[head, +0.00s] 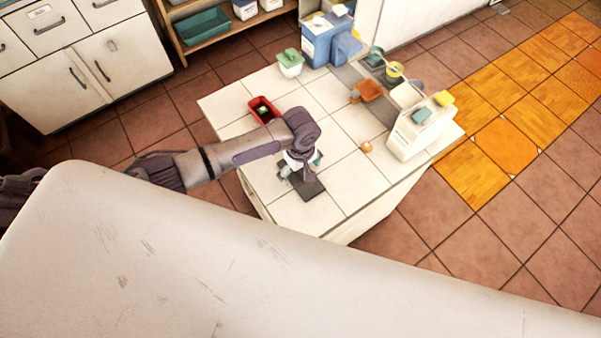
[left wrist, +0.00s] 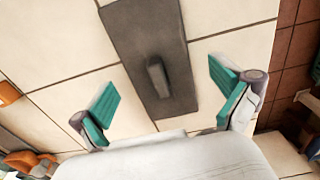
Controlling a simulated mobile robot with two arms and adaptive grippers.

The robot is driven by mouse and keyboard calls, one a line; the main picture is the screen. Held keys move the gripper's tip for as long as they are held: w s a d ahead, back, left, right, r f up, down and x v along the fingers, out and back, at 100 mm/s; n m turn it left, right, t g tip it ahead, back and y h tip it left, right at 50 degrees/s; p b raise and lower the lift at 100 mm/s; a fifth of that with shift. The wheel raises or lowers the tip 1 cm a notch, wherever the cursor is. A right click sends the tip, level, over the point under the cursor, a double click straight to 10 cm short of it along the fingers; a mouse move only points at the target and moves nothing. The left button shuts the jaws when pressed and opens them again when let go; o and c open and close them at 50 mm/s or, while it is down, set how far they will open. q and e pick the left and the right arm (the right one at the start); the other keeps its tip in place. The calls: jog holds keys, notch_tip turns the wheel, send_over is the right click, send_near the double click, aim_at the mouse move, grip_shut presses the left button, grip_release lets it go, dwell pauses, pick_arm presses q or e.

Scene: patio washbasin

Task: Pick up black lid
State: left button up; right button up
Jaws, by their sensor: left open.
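The black lid (left wrist: 148,45) is a flat dark grey rectangle with a raised bar handle (left wrist: 157,77) in its middle. It lies flat on the white tiled counter, and in the head view it shows near the front edge (head: 307,187), partly covered by my gripper. My left gripper (left wrist: 164,95) is open above it, with its teal-padded fingers apart on either side of the lid's near part. The handle appears between the fingers, a little beyond the fingertips, and nothing is held. In the head view my left gripper (head: 301,163) points down at the lid. My right gripper is not in view.
A red container (head: 264,108) stands behind my left arm. A white tub with a green lid (head: 290,62), blue bins (head: 322,40), an orange item (head: 368,90) and a white box (head: 415,131) stand along the far side. The tiles around the lid are mostly clear.

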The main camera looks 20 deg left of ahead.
pick_arm(q)
jog(key=c, duration=0.9)
jog(key=shift+s, duration=0.3)
jog(key=c, duration=1)
jog(key=shift+f, duration=0.1)
grip_shut()
